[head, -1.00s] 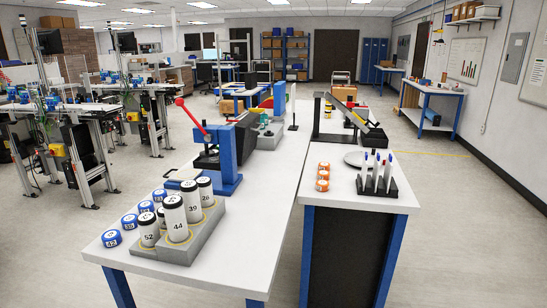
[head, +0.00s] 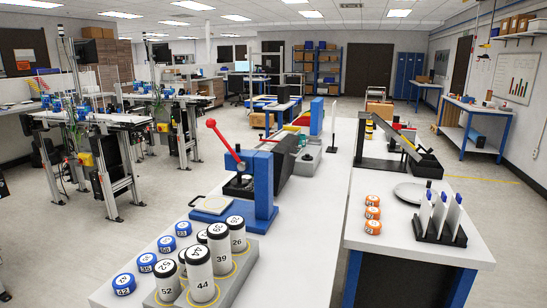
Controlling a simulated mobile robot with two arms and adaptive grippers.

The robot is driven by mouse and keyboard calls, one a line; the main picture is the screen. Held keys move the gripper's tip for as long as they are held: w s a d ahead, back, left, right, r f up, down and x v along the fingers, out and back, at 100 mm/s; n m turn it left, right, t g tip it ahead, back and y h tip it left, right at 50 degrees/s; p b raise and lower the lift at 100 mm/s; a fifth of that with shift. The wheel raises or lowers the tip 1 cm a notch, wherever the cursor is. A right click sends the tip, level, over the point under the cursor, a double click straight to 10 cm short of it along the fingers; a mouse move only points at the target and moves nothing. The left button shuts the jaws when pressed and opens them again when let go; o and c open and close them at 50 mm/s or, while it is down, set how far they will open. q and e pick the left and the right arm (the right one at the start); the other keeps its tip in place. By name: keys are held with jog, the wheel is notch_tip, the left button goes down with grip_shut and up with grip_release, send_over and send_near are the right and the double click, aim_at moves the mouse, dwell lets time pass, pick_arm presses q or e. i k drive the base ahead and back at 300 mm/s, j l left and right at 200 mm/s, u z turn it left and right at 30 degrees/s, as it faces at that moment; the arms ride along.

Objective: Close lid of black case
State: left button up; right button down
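No thing that I can clearly tell is a black case with a lid shows in the head view. A black device (head: 378,163) with a slanted grey bar over it stands on the right white table; a small black open tray (head: 428,168) is at its right end. A dark grey, box-like shape (head: 282,152) stands behind the blue press on the left table, partly hidden by it. I cannot tell whether any of these is the case. Neither of my grippers is in view.
The left table (head: 305,245) holds a blue press (head: 264,185) with a red lever, numbered cylinders in a grey block (head: 225,285) and blue-rimmed caps. The right table (head: 375,235) holds orange caps (head: 373,213), a grey plate and a black rack (head: 440,232). Open floor (head: 100,255) lies left.

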aim_at(285, 152)
jog(key=i+l+u, duration=0.15)
jog(key=u, duration=0.25)
jog(key=l+u, duration=0.4)
jog(key=i+l+u, duration=0.1)
jog(key=l+u, duration=0.25)
